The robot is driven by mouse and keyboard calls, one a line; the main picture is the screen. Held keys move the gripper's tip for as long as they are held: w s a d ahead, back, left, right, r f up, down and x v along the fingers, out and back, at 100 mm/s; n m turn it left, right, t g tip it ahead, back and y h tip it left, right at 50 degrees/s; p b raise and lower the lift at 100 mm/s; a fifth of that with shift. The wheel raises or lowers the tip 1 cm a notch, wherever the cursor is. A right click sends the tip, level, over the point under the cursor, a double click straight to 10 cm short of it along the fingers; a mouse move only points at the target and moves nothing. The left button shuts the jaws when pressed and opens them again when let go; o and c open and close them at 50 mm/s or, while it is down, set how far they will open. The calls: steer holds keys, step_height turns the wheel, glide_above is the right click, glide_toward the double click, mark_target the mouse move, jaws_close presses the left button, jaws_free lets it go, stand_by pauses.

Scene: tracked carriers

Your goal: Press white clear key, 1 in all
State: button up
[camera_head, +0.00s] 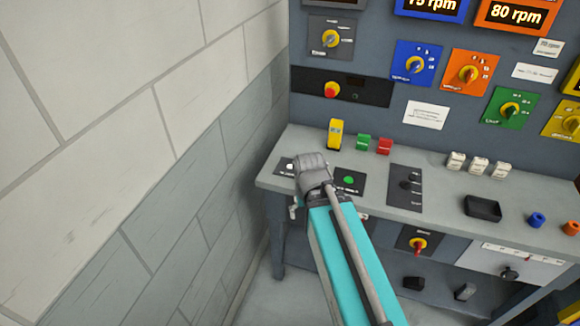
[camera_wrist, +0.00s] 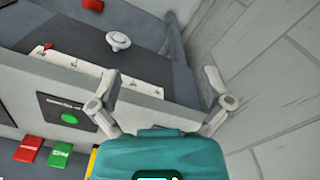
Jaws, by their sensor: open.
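A dark plate with a small white key (camera_head: 288,166) lies at the left end of the bench top, partly covered by my gripper in the head view. Its label is too small to read, and I cannot make out this key in the wrist view. My gripper (camera_head: 312,172) is over the front left of the bench, just right of the white key. In the wrist view, my gripper (camera_wrist: 162,80) has its two fingers spread wide with nothing between them. A dark plate with a green button (camera_head: 348,180) is to the right; it also shows in the wrist view (camera_wrist: 69,117).
A yellow block (camera_head: 334,134), a green block (camera_head: 363,142) and a red block (camera_head: 384,146) stand behind. A lever plate (camera_head: 405,185), white blocks (camera_head: 478,165) and a black tray (camera_head: 483,208) are further right. A block wall (camera_head: 190,90) rises close on the left.

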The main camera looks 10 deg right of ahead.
jaws_close()
stand_by(1.4)
